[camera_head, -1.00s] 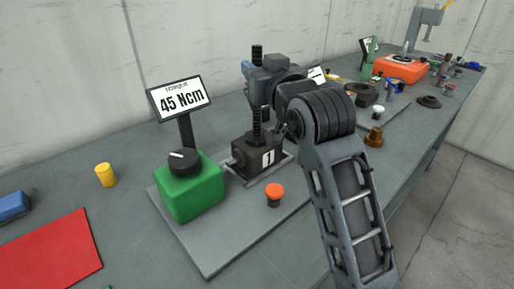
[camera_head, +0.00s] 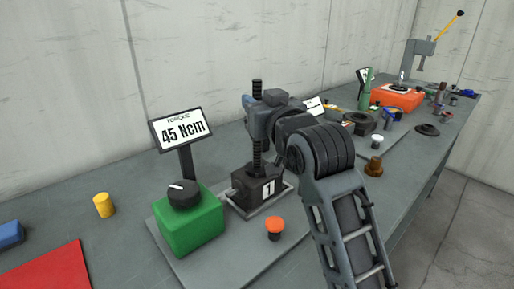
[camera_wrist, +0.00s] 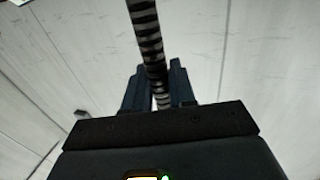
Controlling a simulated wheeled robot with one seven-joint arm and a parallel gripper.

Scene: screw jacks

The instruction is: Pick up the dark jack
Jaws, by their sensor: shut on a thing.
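The dark jack (camera_head: 247,188) has a black block base with a white "1" label and a tall dark threaded screw. It stands upright on a light frame on the grey plate, with no clear gap seen beneath it. My gripper (camera_head: 252,117) is shut on the upper part of the jack's screw, reaching in from the right. In the wrist view, the banded screw (camera_wrist: 146,35) runs between the two blue-grey fingers of my gripper (camera_wrist: 159,85). The jack's base is out of the wrist view.
A green box (camera_head: 190,228) with a black knob and a "45 Ncm" sign (camera_head: 182,130) stands left of the jack. An orange-red button (camera_head: 275,226) is in front. A brown metal part (camera_head: 374,166) and an orange case (camera_head: 398,97) lie to the right.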

